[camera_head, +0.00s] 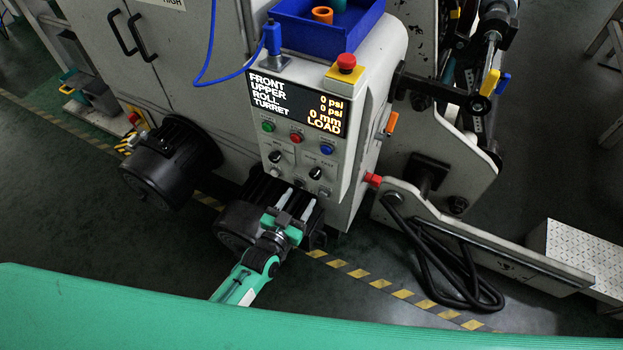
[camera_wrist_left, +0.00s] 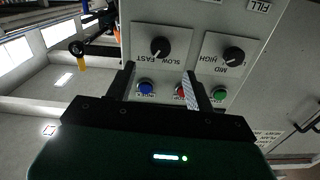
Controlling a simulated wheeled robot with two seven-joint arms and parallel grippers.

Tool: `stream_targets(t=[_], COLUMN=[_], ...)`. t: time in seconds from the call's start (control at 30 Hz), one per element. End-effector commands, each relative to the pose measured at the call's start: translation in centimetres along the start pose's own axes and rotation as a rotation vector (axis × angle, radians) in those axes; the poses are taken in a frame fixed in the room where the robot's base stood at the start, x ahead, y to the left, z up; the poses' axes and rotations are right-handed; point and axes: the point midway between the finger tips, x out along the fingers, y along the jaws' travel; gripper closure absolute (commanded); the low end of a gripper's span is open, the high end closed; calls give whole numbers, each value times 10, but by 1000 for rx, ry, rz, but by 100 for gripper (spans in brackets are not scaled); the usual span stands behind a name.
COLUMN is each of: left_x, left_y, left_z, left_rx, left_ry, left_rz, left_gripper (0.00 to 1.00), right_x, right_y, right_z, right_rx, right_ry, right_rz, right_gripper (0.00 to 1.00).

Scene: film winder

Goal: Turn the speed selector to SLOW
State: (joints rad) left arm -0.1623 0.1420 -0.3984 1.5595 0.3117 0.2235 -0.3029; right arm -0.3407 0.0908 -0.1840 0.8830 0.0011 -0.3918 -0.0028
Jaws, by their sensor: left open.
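The speed selector is a round black knob (camera_head: 316,173) at the lower right of the control panel, with SLOW and FAST printed above it. In the left wrist view the picture is upside down, and the selector (camera_wrist_left: 160,47) shows on its white plate. I cannot tell which label its pointer faces. My left gripper (camera_head: 297,200) is open and empty, just below the panel. In the wrist view its two fingers (camera_wrist_left: 158,75) stand apart, with the selector between and beyond their tips, not touching. My right gripper is not in view.
A second black knob (camera_head: 275,157) marked HIGH and MID sits left of the selector. Green, red and blue buttons (camera_head: 327,149) line up above the knobs. A red emergency button (camera_head: 346,62) tops the panel. A black motor (camera_head: 235,222) stands below, near my left arm.

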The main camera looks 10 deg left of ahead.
Motion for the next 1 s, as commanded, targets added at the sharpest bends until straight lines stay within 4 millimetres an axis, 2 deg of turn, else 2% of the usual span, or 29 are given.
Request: stream_targets(t=[0.2, 0.43, 0.6, 0.9, 1.0], left_x=[41, 71, 81, 82, 82], left_y=[0, 0, 0, 0, 0], left_z=[-1, 0, 1, 1, 1], left_rx=[0, 1, 1, 1, 1], left_ry=[1, -1, -1, -1, -1], left_rz=[-1, 0, 0, 0, 0], left_gripper=[46, 46, 46, 46, 64], right_x=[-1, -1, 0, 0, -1], right_y=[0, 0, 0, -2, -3], right_z=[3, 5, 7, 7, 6], right_rx=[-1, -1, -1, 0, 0], right_ry=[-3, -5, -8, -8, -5], right_rz=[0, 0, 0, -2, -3], right_gripper=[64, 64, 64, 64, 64])
